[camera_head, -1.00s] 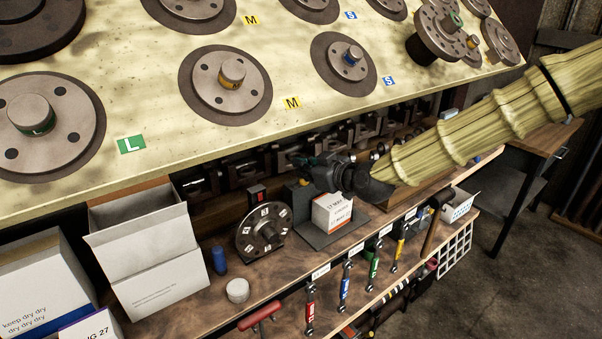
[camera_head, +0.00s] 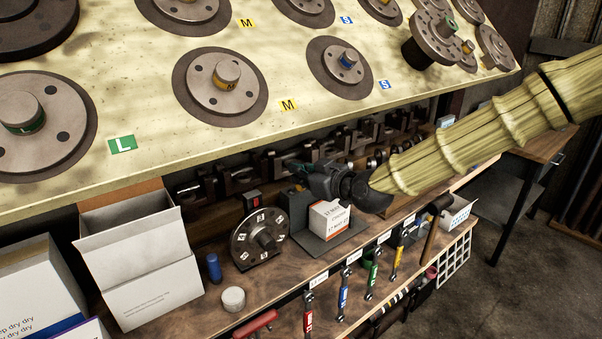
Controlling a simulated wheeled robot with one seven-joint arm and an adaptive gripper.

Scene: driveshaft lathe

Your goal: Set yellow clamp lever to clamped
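A yellow-handled lever or tool (camera_head: 397,259) hangs upright on the front edge of the wooden shelf, at the right end of a row with green, blue and red ones. I cannot tell whether it is the clamp lever or how it is set. My gripper (camera_head: 308,179) is to the left of and above it, under the tilted panel. It is just above and behind a white and orange box (camera_head: 328,217). My own wrist and the box hide part of the fingers, so their opening is unclear.
The tilted panel (camera_head: 130,80) with round flanges overhangs the shelf (camera_head: 190,312). A numbered disc (camera_head: 261,240), blue cylinder (camera_head: 214,267), white round piece (camera_head: 233,299) and open carton (camera_head: 140,262) stand left of my gripper. Floor (camera_head: 500,290) is clear at the lower right.

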